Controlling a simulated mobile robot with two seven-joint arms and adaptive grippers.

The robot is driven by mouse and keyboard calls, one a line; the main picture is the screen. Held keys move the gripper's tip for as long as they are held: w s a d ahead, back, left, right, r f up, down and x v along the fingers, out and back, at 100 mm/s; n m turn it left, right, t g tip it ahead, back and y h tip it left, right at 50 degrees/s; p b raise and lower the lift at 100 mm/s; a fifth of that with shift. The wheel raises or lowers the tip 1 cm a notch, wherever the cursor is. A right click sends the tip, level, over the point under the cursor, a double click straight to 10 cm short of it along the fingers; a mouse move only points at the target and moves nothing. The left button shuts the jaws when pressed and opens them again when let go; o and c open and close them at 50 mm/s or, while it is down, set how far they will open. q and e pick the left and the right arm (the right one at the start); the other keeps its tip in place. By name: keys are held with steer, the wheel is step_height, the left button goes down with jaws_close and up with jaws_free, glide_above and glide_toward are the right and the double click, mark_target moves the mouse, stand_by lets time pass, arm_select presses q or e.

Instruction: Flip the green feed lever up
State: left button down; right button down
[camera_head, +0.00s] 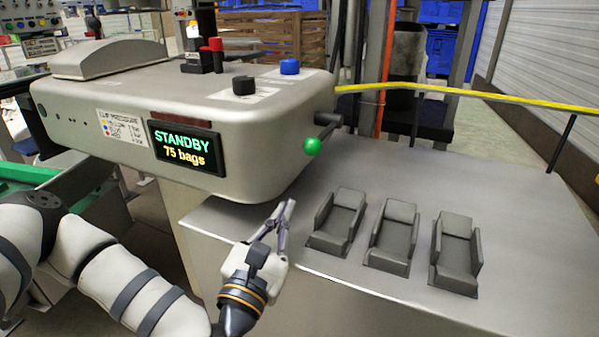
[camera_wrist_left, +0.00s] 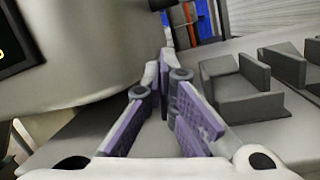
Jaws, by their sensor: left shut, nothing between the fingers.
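The green ball knob of the feed lever (camera_head: 312,146) sits at the right end of the grey machine. Its dark arm runs from a pivot on the machine's side down and left to the knob. My left gripper (camera_head: 287,208) is below and left of the knob, apart from it, above the metal table's front edge. Its fingers are shut and empty; the fingertips meet in the left wrist view (camera_wrist_left: 164,62). The green knob cannot be made out in the left wrist view. My right gripper does not show.
The machine's display (camera_head: 187,148) reads STANDBY, 75 bags. Black and blue knobs (camera_head: 289,67) stand on its top. Three grey seat-shaped holders (camera_head: 394,236) stand on the metal table (camera_head: 520,200), right of my gripper. A yellow strip (camera_head: 450,93) runs behind the table.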

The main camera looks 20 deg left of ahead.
arm_select(q)
steer(key=x, duration=1)
steer(key=shift+r, duration=0.1)
steer(key=shift+s+d+r+p, duration=0.25)
steer(key=shift+s+r+p, duration=0.3)
steer(key=shift+r, duration=0.25)
steer(key=shift+s+d+r+p, duration=0.3)
steer(key=shift+s+r+p, duration=0.2)
steer(key=shift+r, duration=0.3)
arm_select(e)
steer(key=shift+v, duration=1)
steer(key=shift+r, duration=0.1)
